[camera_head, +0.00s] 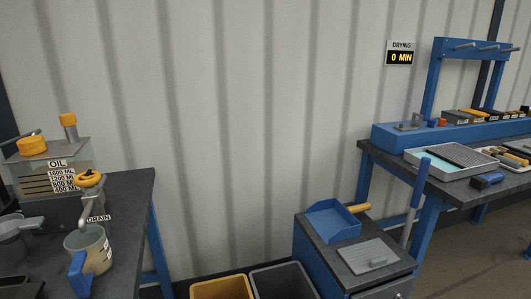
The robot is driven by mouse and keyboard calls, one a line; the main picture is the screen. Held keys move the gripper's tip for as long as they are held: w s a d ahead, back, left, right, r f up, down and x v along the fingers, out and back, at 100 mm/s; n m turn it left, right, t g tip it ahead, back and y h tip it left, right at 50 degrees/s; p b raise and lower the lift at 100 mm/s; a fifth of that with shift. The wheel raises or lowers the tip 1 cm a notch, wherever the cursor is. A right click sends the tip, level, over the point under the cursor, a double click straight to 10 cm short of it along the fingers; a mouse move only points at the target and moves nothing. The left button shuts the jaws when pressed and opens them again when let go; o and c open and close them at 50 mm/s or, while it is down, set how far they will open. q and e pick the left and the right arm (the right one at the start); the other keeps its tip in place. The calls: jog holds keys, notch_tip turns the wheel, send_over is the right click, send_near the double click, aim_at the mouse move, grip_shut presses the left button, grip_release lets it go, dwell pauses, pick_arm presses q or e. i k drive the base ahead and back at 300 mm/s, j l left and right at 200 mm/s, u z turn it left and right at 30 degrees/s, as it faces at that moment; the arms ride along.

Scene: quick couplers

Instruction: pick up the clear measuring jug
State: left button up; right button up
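The clear measuring jug (101,262) stands on the dark bench at the lower left, under the tap (89,200) of the oil tank. It has a blue handle (80,275) facing the front and dark marks on its side. Its mouth is partly covered by the tap spout. A "DRAIN" label shows just behind it. Neither of my grippers is in view.
The oil tank (80,155) with yellow caps stands behind the jug. A grey cup-like vessel (14,228) and a dark object (20,287) are at the left. Yellow and dark bins (222,288), a blue cabinet (312,258) and another bench stand to the right.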

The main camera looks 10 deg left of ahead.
aim_at(90, 252)
jog(key=u, duration=1.05)
